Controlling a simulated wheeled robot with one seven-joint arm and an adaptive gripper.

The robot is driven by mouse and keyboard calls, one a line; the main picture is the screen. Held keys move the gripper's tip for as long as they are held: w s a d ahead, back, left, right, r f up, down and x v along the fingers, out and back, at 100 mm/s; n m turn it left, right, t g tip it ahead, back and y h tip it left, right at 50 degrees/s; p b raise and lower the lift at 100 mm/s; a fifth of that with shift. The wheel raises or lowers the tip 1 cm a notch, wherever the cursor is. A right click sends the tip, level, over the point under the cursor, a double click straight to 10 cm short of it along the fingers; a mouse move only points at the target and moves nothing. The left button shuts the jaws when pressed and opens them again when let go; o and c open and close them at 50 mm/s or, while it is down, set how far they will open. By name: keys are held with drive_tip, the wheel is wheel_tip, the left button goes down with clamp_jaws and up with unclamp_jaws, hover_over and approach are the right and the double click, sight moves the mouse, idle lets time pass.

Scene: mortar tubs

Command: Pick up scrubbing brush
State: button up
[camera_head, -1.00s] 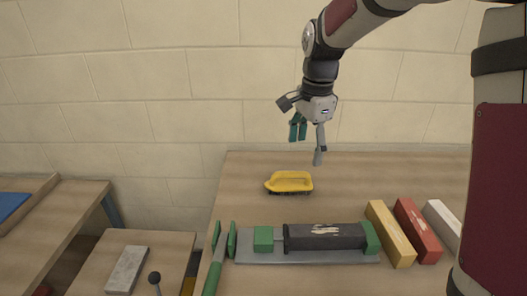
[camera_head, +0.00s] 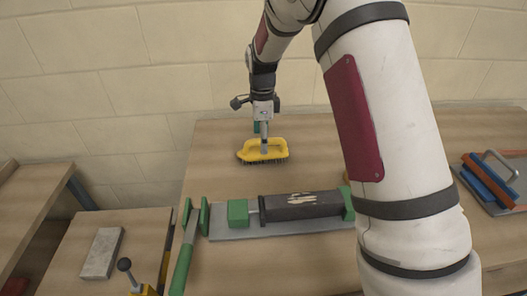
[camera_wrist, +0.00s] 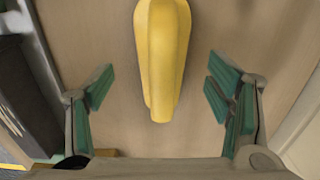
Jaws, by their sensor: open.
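The scrubbing brush (camera_head: 246,155) has a yellow handle and dark bristles. It stands bristles down near the back of the wooden bench. My gripper (camera_head: 262,135) is right over it, pointing down. In the wrist view the yellow handle (camera_wrist: 163,60) lies between the two green-padded fingers of my gripper (camera_wrist: 160,98). The fingers are wide apart, with a clear gap on each side of the handle, and touch nothing. The bristles are hidden in the wrist view.
A grey clamp tool with a dark block (camera_head: 300,205) and green ends lies in front of the brush. A green-handled tool (camera_head: 184,255) is at its left. Trowels (camera_head: 490,180) lie far right. A grey block (camera_head: 101,252) is on the lower left table. Bench around the brush is clear.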

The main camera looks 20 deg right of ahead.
drive_tip(key=f, duration=0.5)
drive_tip(key=shift+d+f, duration=0.3)
drive_tip(key=c, duration=1.4)
drive_tip(key=shift+w+r, duration=0.1)
drive_tip(key=shift+r, duration=0.05)
wheel_tip(320, 180, up, 10)
drive_tip(key=shift+f, duration=0.1)
